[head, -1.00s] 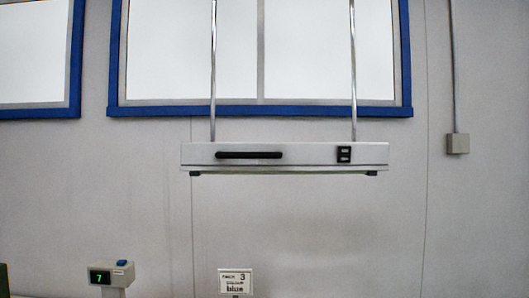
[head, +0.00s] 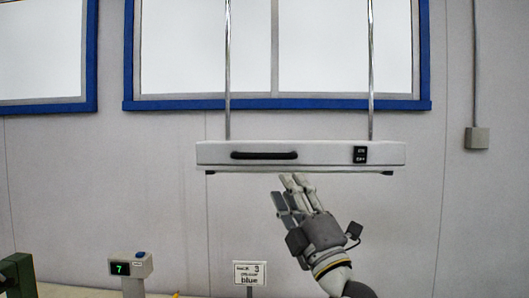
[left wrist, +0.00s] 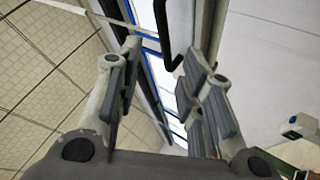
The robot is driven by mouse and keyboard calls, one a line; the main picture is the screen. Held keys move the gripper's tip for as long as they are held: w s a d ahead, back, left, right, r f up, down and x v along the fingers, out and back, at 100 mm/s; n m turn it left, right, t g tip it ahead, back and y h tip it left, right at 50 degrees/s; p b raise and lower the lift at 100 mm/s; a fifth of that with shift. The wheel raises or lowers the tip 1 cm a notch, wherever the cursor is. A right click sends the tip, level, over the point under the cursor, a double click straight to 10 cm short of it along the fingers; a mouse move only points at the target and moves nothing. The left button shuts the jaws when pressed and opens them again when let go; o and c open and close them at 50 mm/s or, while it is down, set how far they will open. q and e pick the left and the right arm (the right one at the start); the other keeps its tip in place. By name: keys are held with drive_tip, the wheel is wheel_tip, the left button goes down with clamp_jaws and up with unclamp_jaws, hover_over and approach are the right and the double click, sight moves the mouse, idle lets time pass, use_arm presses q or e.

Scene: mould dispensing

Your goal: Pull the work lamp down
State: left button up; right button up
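The work lamp (head: 325,151) is a long pale box hanging level from two thin rods in front of the wall. A black bar handle (head: 264,155) is on the left of its front, and a dark switch panel (head: 360,154) is on the right. My left gripper (head: 288,186) is just below the lamp, under the handle's right end, pointing up. In the left wrist view, its fingers (left wrist: 160,58) are spread with nothing between the pads, and the black handle (left wrist: 160,27) shows beyond the fingertips, apart from them. My right gripper is not in view.
A small device with a green "7" display (head: 130,268) stands at lower left. A sign reading "blue" (head: 249,273) stands below the lamp. A dark green object (head: 17,275) is at the left edge.

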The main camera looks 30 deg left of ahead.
sight(266, 157)
use_arm(q)
wheel_tip(266, 157, up, 5)
drive_tip(key=s+n+g+h+p, duration=0.1)
drive_tip(key=h, duration=0.4)
drive_tip(key=p+x, duration=0.1)
drive_tip(key=x, duration=0.2)
drive_tip(key=p+x, duration=0.1)
drive_tip(key=x, duration=0.2)
drive_tip(key=p+x, duration=0.2)
drive_tip(key=x, duration=0.2)
drive_tip(key=shift+s+a+f, duration=0.3)
drive_tip(key=shift+s+a, duration=0.05)
drive_tip(key=shift+s, duration=0.05)
drive_tip(key=shift+w+a, duration=0.35)
drive_tip(key=shift+a, duration=0.05)
clamp_jaws()
